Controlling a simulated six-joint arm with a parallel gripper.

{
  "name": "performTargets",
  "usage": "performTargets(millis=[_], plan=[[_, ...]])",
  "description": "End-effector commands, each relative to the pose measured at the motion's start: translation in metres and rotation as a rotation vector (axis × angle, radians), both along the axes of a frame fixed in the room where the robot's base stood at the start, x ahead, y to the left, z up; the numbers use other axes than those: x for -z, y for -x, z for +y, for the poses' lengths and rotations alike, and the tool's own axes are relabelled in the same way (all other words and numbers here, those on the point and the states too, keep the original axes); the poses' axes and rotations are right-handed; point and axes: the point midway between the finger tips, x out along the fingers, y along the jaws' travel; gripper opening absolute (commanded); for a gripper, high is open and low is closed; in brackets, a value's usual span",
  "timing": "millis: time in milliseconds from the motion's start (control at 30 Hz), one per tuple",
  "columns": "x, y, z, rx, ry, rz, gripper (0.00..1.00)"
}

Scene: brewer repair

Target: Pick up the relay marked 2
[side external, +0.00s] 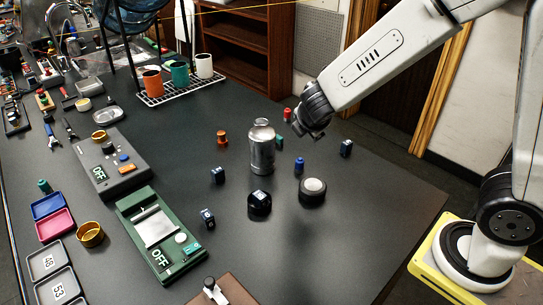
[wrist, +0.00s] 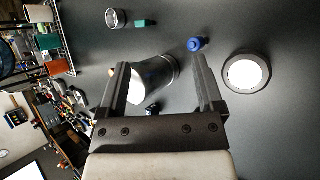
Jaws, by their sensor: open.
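Three small dark-blue blocks with white marks look like relays in the side view: one left of the steel canister (side external: 217,175), one by the green device (side external: 207,218), and one at the right (side external: 346,148). Their marks are too small to read, so I cannot tell which is 2. My gripper (side external: 318,132) hangs above the table, right of the canister, touching nothing visible. In the wrist view my gripper (wrist: 160,62) is open and empty, its two fingers apart, with the canister (wrist: 160,75) seen beyond them. No relay mark is readable there.
A steel canister (side external: 262,148) stands mid-table. Near it are a black knob with a pale top (side external: 312,190), another dark round knob (side external: 259,203) and a blue cylinder (side external: 299,164). A green device (side external: 160,240) and a grey device (side external: 112,165) lie left. The right front table is clear.

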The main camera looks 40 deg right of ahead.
Motion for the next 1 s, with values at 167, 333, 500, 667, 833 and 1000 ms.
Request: performTargets(millis=[167, 333, 500, 667, 833, 1000], plan=[[-0.002, -0.029, 0.017, -0.227, 0.163, 0.003, 0.85], [-0.004, -0.054, 0.039, -0.44, 0.319, -0.001, 0.85], [-0.005, -0.078, 0.066, -0.653, 0.475, -0.014, 0.85], [-0.003, -0.096, 0.098, -0.852, 0.62, -0.034, 0.85], [0.0, -0.11, 0.135, -1.06, 0.774, -0.065, 0.85], [0.011, -0.117, 0.169, -1.24, 0.908, -0.095, 0.85]])
